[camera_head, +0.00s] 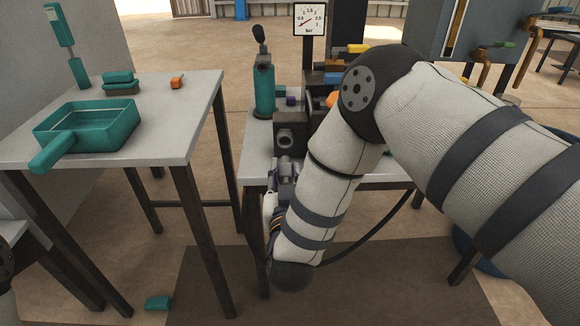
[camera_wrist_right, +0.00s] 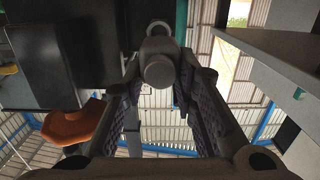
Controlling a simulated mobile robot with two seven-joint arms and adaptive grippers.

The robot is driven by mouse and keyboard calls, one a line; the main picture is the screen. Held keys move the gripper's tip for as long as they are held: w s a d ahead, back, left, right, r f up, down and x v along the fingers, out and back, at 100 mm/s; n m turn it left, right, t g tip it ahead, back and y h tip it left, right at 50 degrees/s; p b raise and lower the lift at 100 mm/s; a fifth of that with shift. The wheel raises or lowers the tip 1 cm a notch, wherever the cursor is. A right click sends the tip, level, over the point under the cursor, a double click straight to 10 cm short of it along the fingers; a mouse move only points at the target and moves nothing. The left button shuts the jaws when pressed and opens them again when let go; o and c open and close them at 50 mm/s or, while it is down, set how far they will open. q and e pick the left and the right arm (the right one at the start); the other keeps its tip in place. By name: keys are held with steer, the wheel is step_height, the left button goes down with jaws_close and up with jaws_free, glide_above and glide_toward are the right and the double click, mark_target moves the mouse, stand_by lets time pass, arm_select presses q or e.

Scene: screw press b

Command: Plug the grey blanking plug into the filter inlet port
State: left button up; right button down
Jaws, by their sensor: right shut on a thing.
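My right gripper (camera_head: 285,168) is in front of the dark filter block (camera_head: 292,122), below its round inlet port (camera_head: 285,139) in the picture. In the right wrist view the grey blanking plug (camera_wrist_right: 158,70) sits between the two fingers of my right gripper (camera_wrist_right: 158,82), which are shut on it. A grey round part (camera_wrist_right: 158,28) shows just beyond the plug, roughly in line with it. Whether plug and port touch, I cannot tell. The plug is hardly visible in the head view. My left gripper is not in view.
A teal pump (camera_head: 264,85) with a black lever stands left of the block, with a pressure gauge (camera_head: 309,19) behind. My right arm hides the bench's right part. The left table holds a teal tray (camera_head: 95,142). A teal piece (camera_head: 158,302) lies on the floor.

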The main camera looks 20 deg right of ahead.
mark_target(286, 159)
steer(key=shift+s+r, duration=0.1)
steer(key=shift+r, duration=0.1)
steer(key=x, duration=0.5)
steer(key=shift+f+b, duration=0.25)
steer(key=shift+b, duration=0.15)
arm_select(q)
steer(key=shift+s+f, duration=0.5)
arm_select(e)
steer(key=shift+w+d+r, duration=0.1)
steer(key=shift+w+r, duration=0.05)
steer(key=shift+w, duration=0.15)
steer(key=c, duration=1.9)
jaws_free()
jaws_close()
